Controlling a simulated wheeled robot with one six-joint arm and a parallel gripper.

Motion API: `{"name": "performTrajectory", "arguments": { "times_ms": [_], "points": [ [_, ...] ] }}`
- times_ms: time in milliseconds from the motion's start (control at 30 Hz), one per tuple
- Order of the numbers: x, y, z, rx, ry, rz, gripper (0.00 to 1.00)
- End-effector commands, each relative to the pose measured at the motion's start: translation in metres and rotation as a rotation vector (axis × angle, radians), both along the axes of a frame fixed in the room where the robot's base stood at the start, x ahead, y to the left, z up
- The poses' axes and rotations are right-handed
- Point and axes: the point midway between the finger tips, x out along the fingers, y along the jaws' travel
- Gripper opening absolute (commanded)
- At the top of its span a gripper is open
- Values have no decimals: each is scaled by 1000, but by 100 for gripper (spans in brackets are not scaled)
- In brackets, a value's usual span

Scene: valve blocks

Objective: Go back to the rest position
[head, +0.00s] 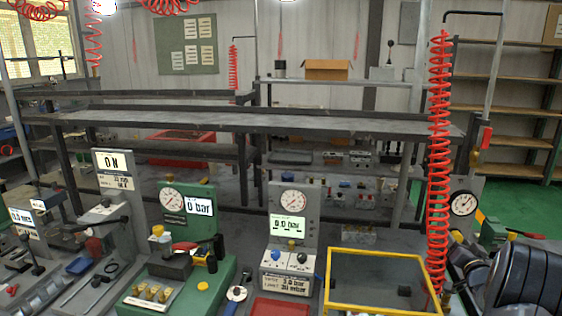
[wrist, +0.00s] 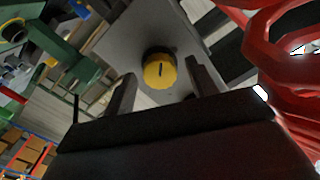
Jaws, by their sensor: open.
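My gripper (wrist: 161,70) shows in the wrist view as two dark fingers spread apart with a dark body below them. It is open and I see nothing clasped between the fingers. A round yellow knob (wrist: 160,73) with a dark mark sits on a grey plate (wrist: 122,43), and appears in the gap between the fingers. How far it is from the fingertips, I cannot tell. I cannot make out the gripper in the head view.
In the head view, a bench holds a green block (head: 187,205) with a gauge, a grey gauge block (head: 295,220) and a yellow-rimmed box (head: 385,252). A red coiled hose (head: 438,150) hangs at right; red coils (wrist: 285,60) loom close in the wrist view. Shelving stands behind.

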Motion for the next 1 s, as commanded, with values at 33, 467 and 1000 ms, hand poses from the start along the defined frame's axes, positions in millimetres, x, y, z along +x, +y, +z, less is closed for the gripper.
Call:
{"name": "performTrajectory", "arguments": {
  "times_ms": [33,467,1000],
  "points": [
    [0,0,-3,-43,9,1,55],
    [0,0,-1,-372,88,-1,55],
    [0,0,0,-414,102,-2,55]
  ]
}}
